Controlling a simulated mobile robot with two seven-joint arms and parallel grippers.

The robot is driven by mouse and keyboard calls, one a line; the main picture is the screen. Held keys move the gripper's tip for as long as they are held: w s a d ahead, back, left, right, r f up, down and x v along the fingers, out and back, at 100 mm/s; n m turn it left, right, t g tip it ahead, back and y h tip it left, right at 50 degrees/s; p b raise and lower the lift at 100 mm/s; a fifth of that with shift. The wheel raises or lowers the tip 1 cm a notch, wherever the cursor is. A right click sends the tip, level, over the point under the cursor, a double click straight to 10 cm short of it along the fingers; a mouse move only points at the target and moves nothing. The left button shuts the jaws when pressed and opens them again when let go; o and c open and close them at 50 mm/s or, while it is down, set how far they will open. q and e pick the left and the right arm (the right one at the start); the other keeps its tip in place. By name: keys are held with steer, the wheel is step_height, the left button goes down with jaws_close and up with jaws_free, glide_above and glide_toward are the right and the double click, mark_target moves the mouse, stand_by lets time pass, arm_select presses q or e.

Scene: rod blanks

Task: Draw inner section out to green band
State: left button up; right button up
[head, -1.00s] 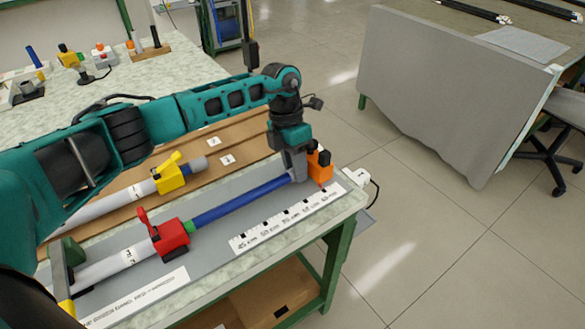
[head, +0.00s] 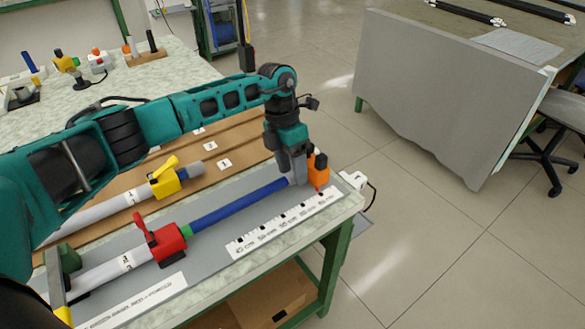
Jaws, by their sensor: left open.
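A telescoping rod lies on the grey board in the head view. Its white outer tube (head: 100,271) is at the lower left, with a red clamp (head: 163,243) at its end and the clamp's lever raised. The green band (head: 187,230) shows just right of the clamp. The blue inner section (head: 238,204) runs from the band to the upper right. My left gripper (head: 294,178) is open at the far end of the blue section, beside an orange block (head: 318,172). The fingers partly hide the rod's tip. My right gripper is not in view.
A printed scale (head: 285,222) lies along the board's front. A second rod with a yellow clamp (head: 166,179) lies behind, on a brown board. Small tools stand at the table's back. Open floor (head: 430,240) is to the right.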

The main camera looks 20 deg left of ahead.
arm_select(q)
steer(key=v, duration=1.2)
steer(key=shift+p, duration=0.3)
steer(key=shift+s, duration=0.15)
stand_by(0.6)
